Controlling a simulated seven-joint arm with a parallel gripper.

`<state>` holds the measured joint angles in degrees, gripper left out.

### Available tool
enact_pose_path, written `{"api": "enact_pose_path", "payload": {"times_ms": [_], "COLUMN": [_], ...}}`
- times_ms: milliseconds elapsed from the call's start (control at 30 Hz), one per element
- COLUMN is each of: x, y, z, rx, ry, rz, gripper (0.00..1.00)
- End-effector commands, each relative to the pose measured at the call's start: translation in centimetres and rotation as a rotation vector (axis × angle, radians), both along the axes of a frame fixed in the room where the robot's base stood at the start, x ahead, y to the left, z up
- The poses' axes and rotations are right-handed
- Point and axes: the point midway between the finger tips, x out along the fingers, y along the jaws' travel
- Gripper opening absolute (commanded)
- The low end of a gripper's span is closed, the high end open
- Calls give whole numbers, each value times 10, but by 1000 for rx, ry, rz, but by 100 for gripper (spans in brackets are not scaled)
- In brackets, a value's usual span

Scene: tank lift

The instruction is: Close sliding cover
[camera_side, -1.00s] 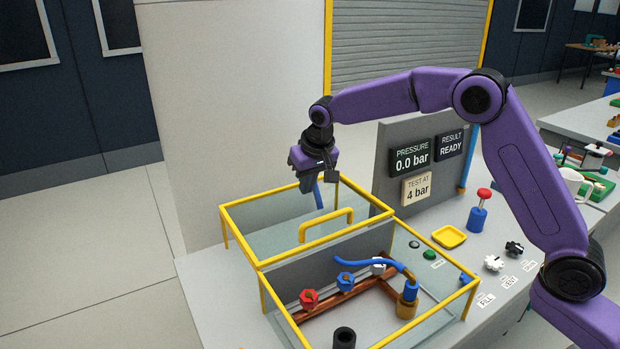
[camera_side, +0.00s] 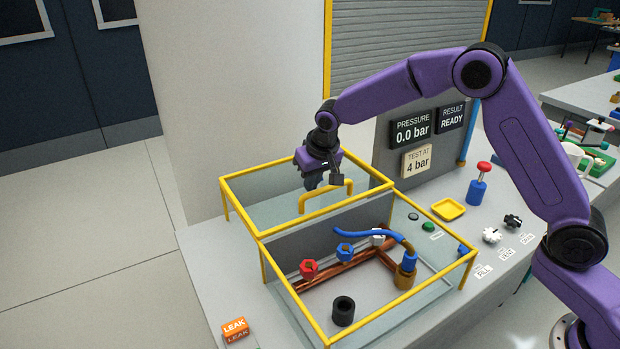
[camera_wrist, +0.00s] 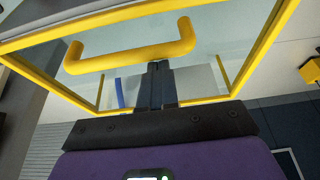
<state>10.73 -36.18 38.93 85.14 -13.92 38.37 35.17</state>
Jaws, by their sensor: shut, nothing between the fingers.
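The sliding cover (camera_side: 268,215) is a clear panel with a yellow frame, at the back half of the enclosure, and the front half stands uncovered. Its yellow handle (camera_side: 326,193) is a raised bar near the cover's front edge. The handle also shows across the upper part of the wrist view (camera_wrist: 130,50). My gripper (camera_side: 313,184) is shut and empty, above the cover and just behind the handle. In the wrist view my fingertips (camera_wrist: 158,68) are close to the handle; I cannot tell whether they touch it.
In the open front half are copper pipes with a red valve (camera_side: 309,269), a blue valve (camera_side: 345,252), a blue hose (camera_side: 370,234) and a black cylinder (camera_side: 343,311). A grey display panel (camera_side: 393,160) stands behind to the right. A LEAK sign (camera_side: 235,330) lies at the front left.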

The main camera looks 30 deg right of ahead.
Motion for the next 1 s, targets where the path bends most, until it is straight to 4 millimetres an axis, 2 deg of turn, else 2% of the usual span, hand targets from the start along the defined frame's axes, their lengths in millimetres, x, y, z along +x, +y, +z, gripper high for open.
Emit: {"api": "enact_pose_path", "payload": {"times_ms": [267, 467, 667, 1000], "x": [-2, -16, -49, -127], "y": [0, 1, 1, 1], "z": [0, 0, 0, 0], "rx": [0, -1, -1, -1], "ry": [0, 2, 3, 3], "rz": [1, 2, 4, 6], "gripper": [0, 0, 0, 0]}}
